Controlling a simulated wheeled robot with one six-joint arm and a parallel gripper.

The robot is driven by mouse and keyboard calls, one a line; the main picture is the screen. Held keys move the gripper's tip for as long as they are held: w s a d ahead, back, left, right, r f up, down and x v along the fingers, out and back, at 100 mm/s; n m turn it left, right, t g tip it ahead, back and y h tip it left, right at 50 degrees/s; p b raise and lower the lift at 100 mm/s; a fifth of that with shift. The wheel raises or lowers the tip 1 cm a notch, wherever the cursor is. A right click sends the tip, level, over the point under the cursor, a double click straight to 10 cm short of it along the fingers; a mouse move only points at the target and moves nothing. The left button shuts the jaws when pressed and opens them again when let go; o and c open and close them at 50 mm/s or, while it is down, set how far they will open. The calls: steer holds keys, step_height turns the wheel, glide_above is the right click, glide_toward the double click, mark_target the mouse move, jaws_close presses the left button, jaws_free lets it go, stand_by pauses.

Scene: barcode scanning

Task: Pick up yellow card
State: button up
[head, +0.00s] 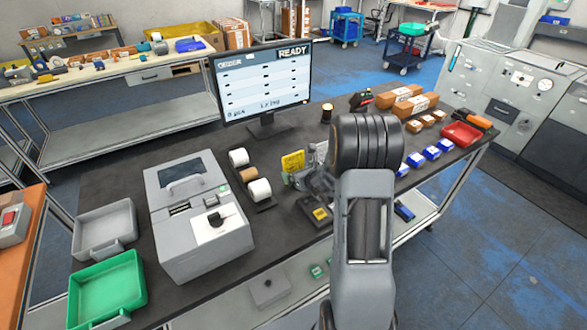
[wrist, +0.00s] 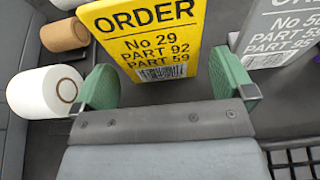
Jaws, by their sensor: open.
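The yellow card (head: 292,161) stands upright on the dark table, right of the paper rolls. In the wrist view the yellow card (wrist: 145,40) reads "ORDER No 29 PART 92 PART 59" above a barcode. My gripper (wrist: 168,84) is open, with green fingertips spread left and right near the card's lower part. The card sits left of centre in the gap. Whether the fingertips touch it, I cannot tell. In the head view my arm hides much of the gripper.
A grey card (wrist: 283,35) stands close to the right of the yellow one. White rolls (wrist: 45,92) and a brown roll (wrist: 64,35) lie left. A monitor (head: 262,84) reading "READY" stands behind. A grey machine (head: 195,215) and green tray (head: 106,290) are left; blue boxes lie right.

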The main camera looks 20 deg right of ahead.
mark_target(295, 170)
steer(key=shift+p+x, duration=0.85)
steer(key=shift+x, duration=1.95)
steer(key=shift+s+a+f, duration=0.1)
steer(key=shift+a, duration=0.05)
steer(key=shift+c, duration=0.5)
steer(key=c, duration=0.5)
